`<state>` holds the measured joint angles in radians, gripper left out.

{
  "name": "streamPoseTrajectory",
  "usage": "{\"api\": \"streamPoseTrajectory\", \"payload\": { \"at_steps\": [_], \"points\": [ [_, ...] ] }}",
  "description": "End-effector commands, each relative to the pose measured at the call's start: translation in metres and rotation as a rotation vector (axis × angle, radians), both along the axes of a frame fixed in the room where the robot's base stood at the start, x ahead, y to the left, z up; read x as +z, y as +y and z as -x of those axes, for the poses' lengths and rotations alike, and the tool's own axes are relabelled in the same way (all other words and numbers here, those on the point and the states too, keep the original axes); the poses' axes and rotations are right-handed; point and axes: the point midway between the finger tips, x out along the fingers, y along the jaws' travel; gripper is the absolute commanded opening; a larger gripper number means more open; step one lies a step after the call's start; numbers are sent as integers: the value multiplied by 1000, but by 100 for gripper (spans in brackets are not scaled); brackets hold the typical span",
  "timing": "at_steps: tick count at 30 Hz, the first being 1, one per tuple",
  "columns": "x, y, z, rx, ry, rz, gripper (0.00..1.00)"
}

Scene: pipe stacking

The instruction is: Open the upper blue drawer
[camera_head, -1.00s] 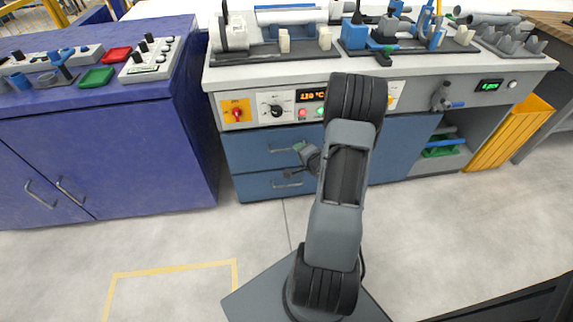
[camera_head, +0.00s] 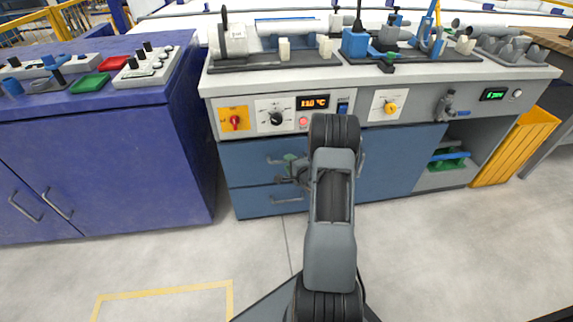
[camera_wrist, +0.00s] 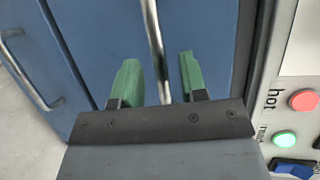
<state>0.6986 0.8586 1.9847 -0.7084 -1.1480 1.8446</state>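The upper blue drawer (camera_head: 244,157) is in the front of the workbench, above a lower blue drawer (camera_head: 245,203). It looks closed. Its metal bar handle shows in the wrist view (camera_wrist: 153,30), running between the two green fingers of my gripper (camera_wrist: 158,58). The fingers stand apart, one on each side of the bar, with gaps visible on both sides. In the head view my gripper (camera_head: 292,168) is at the upper drawer's handle, and my arm hides the drawer's right part. The lower drawer's handle (camera_wrist: 27,72) is at the left in the wrist view.
A control panel with knobs, a display (camera_head: 313,102) and buttons lies just above the drawer. A purple cabinet (camera_head: 110,165) stands at the left. An open shelf (camera_head: 440,180) and a yellow-orange bin (camera_head: 515,148) are at the right. The floor in front is clear.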

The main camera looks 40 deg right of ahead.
Motion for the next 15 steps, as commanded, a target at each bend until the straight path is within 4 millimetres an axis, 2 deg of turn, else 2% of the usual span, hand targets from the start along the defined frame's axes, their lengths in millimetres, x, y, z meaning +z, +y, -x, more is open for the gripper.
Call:
{"api": "streamPoseTrajectory", "payload": {
  "at_steps": [6, 15],
  "points": [
    [-4, -1, -18, 1, 0, 0, 39],
    [-4, -1, -22, 0, 0, 0, 39]
  ]
}}
